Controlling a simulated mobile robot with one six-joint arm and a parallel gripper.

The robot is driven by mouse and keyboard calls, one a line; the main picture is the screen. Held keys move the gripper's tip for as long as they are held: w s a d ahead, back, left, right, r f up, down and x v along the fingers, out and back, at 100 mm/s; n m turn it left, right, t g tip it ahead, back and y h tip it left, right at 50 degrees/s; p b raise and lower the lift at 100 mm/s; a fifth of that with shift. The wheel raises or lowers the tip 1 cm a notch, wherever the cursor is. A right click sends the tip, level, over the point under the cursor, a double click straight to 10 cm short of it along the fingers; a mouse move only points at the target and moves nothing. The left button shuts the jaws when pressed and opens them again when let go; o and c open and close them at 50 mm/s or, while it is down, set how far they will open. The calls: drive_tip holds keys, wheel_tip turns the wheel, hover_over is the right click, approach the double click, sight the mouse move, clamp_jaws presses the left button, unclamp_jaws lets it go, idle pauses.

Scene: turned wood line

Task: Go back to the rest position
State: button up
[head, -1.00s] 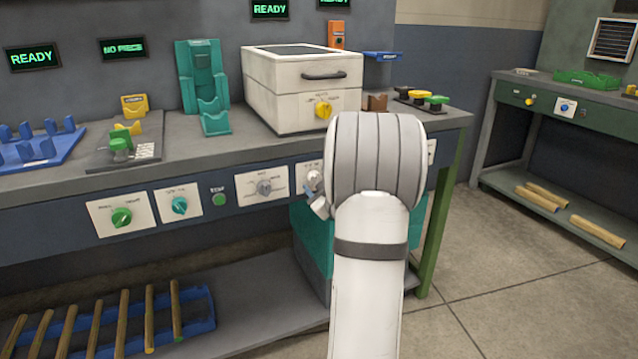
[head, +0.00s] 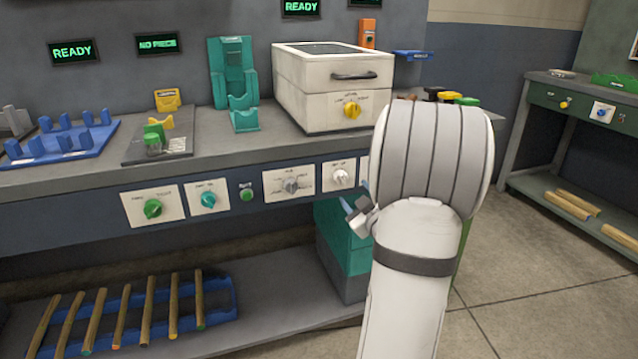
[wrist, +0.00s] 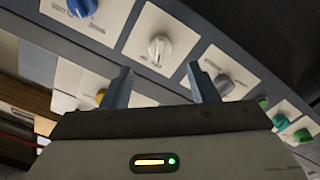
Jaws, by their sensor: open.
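My gripper (head: 360,201) shows at the left of my white arm in the head view, mostly hidden behind the arm. In the wrist view my gripper (wrist: 163,85) has its two blue-grey fingers apart, with nothing between them. Beyond the fingers is the bench's front panel with a white knob (wrist: 159,48) on a pale plate. The same kind of plate with a white knob (head: 340,177) is near the gripper in the head view. I cannot tell the exact gap between fingers and panel.
The workbench (head: 80,178) carries a white box machine (head: 331,86), a teal stand (head: 233,85) and a blue rack (head: 60,142). Wooden rods lie in a blue rack (head: 234,298) on the lower shelf. A green bench (head: 545,120) stands at the right. Floor (head: 510,265) between is clear.

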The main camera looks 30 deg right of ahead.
drive_tip(key=a+r+m+g+p, duration=0.3)
drive_tip(key=a+r+g+p, duration=0.4)
drive_tip(key=a+r+p, duration=0.75)
drive_tip(key=s+a+r+g+y+p, duration=0.2)
drive_tip(key=s+a+r+g+p, duration=0.2)
drive_tip(key=s+a+p, duration=0.3)
drive_tip(key=s+a+r+m+g+y+p, duration=0.1)
drive_tip(key=s+a+r+g+y+p, duration=0.1)
drive_tip(key=s+a+r+p, duration=0.5)
drive_tip(key=s+a+g+p, duration=0.1)
drive_tip(key=s+a, duration=0.4)
drive_tip(key=s, duration=0.1)
drive_tip(key=shift+r+m+g, duration=0.15)
drive_tip(key=shift+m+g, duration=0.15)
drive_tip(key=shift+g, duration=0.1)
